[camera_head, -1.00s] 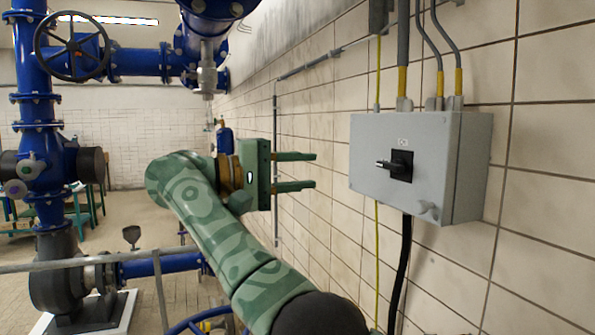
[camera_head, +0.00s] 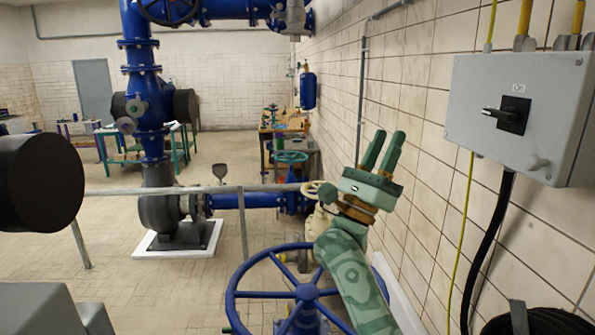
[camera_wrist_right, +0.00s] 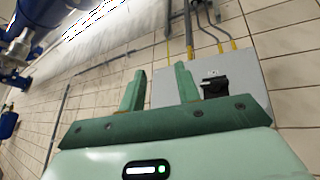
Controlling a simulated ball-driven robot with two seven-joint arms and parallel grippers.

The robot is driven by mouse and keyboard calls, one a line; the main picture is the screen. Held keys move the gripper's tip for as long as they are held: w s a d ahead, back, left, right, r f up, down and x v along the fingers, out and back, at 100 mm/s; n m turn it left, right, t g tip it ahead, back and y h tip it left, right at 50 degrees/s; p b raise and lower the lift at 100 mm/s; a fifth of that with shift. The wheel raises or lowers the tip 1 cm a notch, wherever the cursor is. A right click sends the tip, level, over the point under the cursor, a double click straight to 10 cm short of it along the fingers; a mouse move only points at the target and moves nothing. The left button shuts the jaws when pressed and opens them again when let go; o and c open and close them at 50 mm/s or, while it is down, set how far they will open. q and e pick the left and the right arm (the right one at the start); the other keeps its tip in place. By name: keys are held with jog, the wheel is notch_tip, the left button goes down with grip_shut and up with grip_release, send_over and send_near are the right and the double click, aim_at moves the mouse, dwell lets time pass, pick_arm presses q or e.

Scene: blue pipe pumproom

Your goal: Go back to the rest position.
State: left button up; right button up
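My right gripper (camera_head: 389,137) is raised in front of the tiled wall, its fingers pointing up. The fingers stand apart with nothing between them, so it is open and empty. In the right wrist view the two green fingers (camera_wrist_right: 160,88) also show a clear gap. The grey switch box (camera_head: 522,115) is on the wall to the right, apart from the gripper. Its black rotary switch (camera_head: 508,114) has its handle roughly horizontal. The box also shows behind the fingers in the right wrist view (camera_wrist_right: 247,84). My left gripper is not in view.
A blue handwheel (camera_head: 307,292) is low in front, beside my right forearm. A grey railing (camera_head: 270,188) crosses behind it. Blue pipework with a pump (camera_head: 160,212) stands beyond. A black cable (camera_head: 487,240) hangs below the box. Open tiled floor lies at the left.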

jog(key=s+a+f+m+y, duration=0.1)
jog(key=s+f+m+y, duration=0.2)
jog(key=f+m+y, duration=1.2)
jog(key=s+f+m+y, duration=0.3)
jog(key=f+m+y, duration=1)
jog(key=m, duration=0.4)
jog(key=s+d+f+n+g+h, duration=0.3)
jog(key=s+d+f+g, duration=0.15)
jog(key=s, duration=0.45)
jog(key=s+d+f+n+g+h, duration=0.35)
jog(key=s+d+f, duration=0.2)
jog(key=s, duration=0.25)
jog(key=s+d+f+n+g+h, duration=0.35)
jog(key=s+d+f, duration=0.2)
jog(key=s, duration=0.35)
jog(key=s+a+f+g+y+b, duration=0.1)
jog(key=a+f+b, duration=0.1)
jog(key=f, duration=0.9)
jog(key=s+a+f+g+y+b, duration=0.1)
jog(key=s+a+f+y+b, duration=0.15)
jog(key=f, duration=0.85)
jog(key=a+f+g+b, duration=0.1)
jog(key=f+b, duration=0.2)
jog(key=f, duration=0.8)
jog(key=s+f+m+g+y+b, duration=0.2)
jog(key=s+f+b, duration=0.4)
jog(key=s+f, duration=1.4)
jog(key=shift+f+m+g, duration=0.35)
jog(key=shift+f+m, duration=0.45)
jog(key=shift+f, duration=0.05)
